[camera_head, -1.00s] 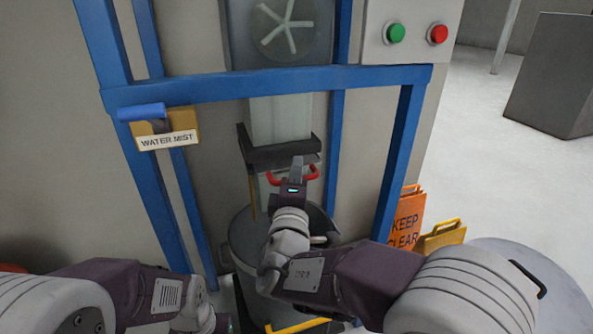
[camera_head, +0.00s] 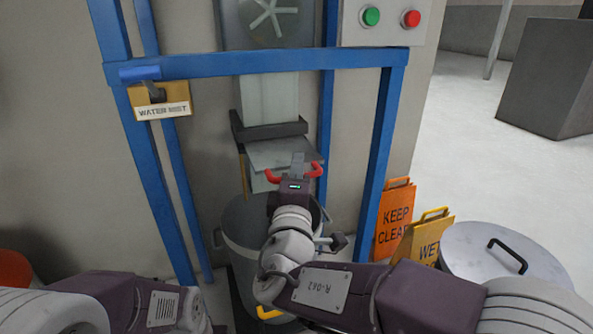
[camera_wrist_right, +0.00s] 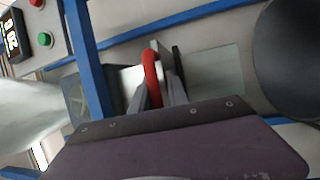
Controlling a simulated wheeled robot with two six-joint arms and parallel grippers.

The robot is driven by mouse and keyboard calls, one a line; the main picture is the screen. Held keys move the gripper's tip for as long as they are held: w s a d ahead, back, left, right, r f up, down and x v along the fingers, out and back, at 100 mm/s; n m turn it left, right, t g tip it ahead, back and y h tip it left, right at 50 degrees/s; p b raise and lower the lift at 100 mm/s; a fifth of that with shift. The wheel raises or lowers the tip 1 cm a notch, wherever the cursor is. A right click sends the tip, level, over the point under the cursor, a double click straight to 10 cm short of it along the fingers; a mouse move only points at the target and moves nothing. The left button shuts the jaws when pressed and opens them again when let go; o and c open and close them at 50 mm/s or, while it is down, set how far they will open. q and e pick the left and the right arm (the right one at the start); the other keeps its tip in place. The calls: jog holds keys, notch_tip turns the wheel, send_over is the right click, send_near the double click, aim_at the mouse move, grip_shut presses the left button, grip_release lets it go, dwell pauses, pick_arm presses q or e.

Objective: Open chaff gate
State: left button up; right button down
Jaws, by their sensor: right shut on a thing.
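The chaff gate is a flat grey plate (camera_head: 282,153) with a red handle (camera_head: 317,170). It sticks out toward me from a dark slot frame (camera_head: 268,131) under the pale chute (camera_head: 268,98). My right gripper (camera_head: 297,166) is shut on the red handle, with my wrist over the bin. In the right wrist view the red handle (camera_wrist_right: 152,75) passes between the fingers of the right gripper (camera_wrist_right: 157,92). My left arm shows at the lower left, but its gripper is out of view.
A grey bin (camera_head: 242,240) stands below the gate. Blue frame posts (camera_head: 383,150) flank the chute. A WATER MIST lever (camera_head: 140,74) is at left; green (camera_head: 371,16) and red (camera_head: 410,18) buttons are above right. Orange (camera_head: 395,215) and yellow (camera_head: 425,238) signs stand right, beside a round lid (camera_head: 500,250).

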jog(key=c, duration=1.5)
grip_release()
jog(key=shift+s+r, duration=0.15)
jog(key=shift+r, duration=0.4)
jog(key=shift+o, duration=0.2)
jog(key=shift+f, duration=0.1)
jog(key=shift+f, duration=0.15)
jog(key=s+f+p, duration=0.1)
jog(key=s, duration=0.7)
jog(key=shift+s+a+f+p, duration=0.3)
jog(key=shift+s+a+p, duration=0.05)
jog(key=shift+s, duration=0.05)
